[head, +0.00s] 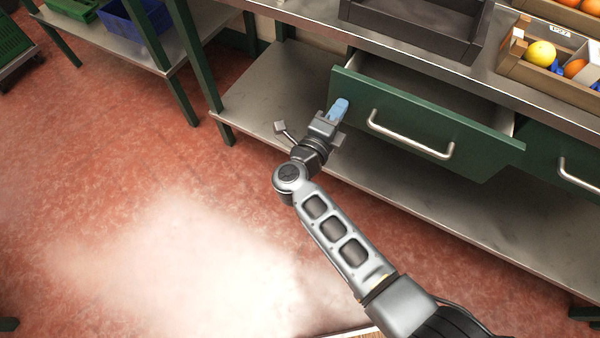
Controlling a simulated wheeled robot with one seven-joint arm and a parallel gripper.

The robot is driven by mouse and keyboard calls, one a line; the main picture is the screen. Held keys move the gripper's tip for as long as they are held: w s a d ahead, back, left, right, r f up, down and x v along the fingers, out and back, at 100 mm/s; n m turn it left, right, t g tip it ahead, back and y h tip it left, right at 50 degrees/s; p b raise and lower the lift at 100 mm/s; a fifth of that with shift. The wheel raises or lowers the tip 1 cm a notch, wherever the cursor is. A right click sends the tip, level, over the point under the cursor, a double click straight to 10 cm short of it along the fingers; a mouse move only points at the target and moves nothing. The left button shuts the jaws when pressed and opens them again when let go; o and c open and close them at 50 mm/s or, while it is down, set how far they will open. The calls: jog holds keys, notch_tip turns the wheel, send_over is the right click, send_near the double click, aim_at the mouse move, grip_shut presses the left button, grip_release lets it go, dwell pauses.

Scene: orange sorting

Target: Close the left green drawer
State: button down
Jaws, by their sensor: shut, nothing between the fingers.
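The left green drawer (468,146) stands pulled out from under the metal worktop, with its inside showing behind the front panel. It has a silver bar handle (412,136) across its front. My gripper (340,106) is shut, with its blue fingertips at the left end of the drawer front, left of the handle. I cannot tell whether the fingertips touch the panel. Nothing shows between the fingers.
A second green drawer (572,160) sits to the right. On the worktop are a dark tray (408,38) and a wooden crate (548,80) with fruit. A lower metal shelf (262,92) runs beneath. The red floor (110,170) at left is clear.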

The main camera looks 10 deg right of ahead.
jog(key=b+x, duration=0.2)
jog(key=x, duration=0.7)
jog(key=shift+w+d, duration=0.15)
jog(key=shift+w+d+r, duration=0.15)
jog(key=shift+r, duration=0.1)
